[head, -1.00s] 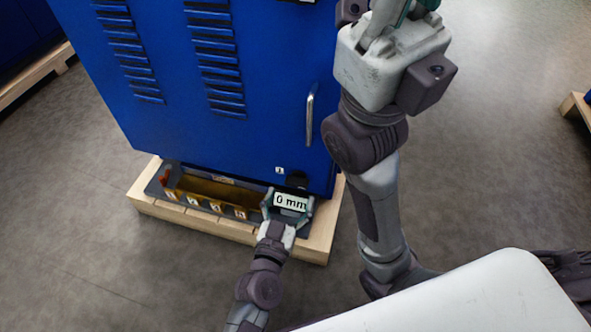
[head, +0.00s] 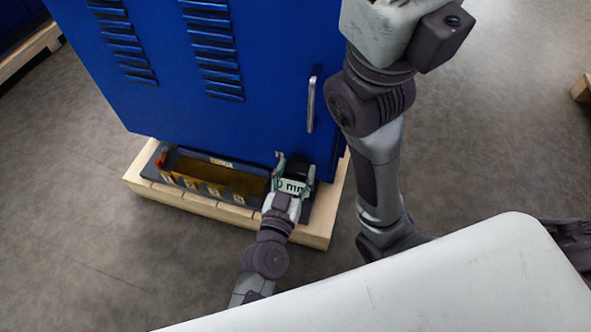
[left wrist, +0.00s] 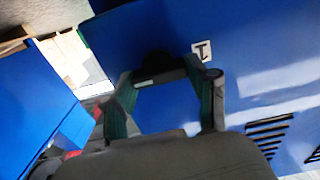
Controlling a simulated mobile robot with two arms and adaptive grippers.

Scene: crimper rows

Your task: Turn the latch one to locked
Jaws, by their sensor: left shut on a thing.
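Latch one (head: 298,167) is a small black part low on the right of the blue cabinet door (head: 225,95). A white label with a 1 (left wrist: 202,50) is beside it in the left wrist view. My left gripper (head: 296,174) reaches up to the latch from below, one finger on each side. In the left wrist view its fingers (left wrist: 165,76) are spread and shut on the dark latch (left wrist: 157,63). The latch's exact angle is partly hidden, so I cannot tell whether it is locked. My right gripper is out of view; only its arm shows.
A metal handle (head: 311,104) stands upright above the latch.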

